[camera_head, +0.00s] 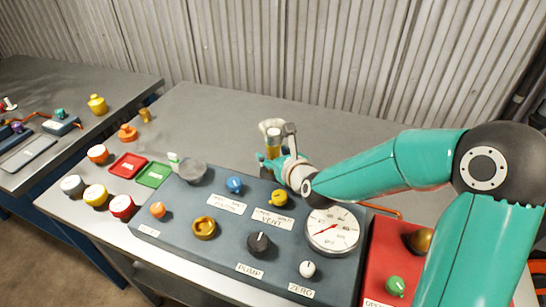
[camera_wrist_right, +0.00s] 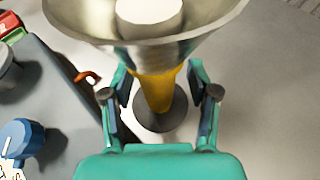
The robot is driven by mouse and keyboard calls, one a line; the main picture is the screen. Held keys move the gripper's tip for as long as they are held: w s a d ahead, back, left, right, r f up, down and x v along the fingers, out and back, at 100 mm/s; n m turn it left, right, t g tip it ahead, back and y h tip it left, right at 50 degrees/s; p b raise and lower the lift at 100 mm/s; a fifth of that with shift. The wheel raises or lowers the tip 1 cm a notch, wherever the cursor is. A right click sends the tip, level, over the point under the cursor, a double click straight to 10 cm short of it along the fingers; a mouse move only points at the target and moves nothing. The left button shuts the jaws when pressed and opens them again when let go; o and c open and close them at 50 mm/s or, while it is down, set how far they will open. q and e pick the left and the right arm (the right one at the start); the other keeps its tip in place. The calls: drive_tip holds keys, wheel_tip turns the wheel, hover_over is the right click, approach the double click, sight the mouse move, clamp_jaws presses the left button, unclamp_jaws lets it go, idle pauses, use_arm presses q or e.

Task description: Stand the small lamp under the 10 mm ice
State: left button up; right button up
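My right gripper (camera_head: 279,147) is beyond the console's far edge, beside a slim yellow-amber piece (camera_head: 272,151) with a pale flared top. In the right wrist view, a metal funnel-like bowl (camera_wrist_right: 85,28) with a white round piece (camera_wrist_right: 149,10) inside covers the top of a yellow stem (camera_wrist_right: 157,92). A dark round patch, base or shadow, lies below it. I cannot tell which piece is the lamp or the 10 mm ice. My left gripper is not in view.
A blue-grey console (camera_head: 205,257) with knobs and a round gauge (camera_head: 332,231) fills the front. A red panel (camera_head: 376,262) stands at right. Red (camera_head: 128,165) and green (camera_head: 153,175) trays and several coloured jars are at left. The grey table (camera_head: 225,110) behind the console is largely clear.

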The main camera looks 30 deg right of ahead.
drive_tip(key=shift+w+a, duration=0.1)
clamp_jaws()
drive_tip(key=shift+r, duration=0.1)
drive_tip(key=shift+r, duration=0.15)
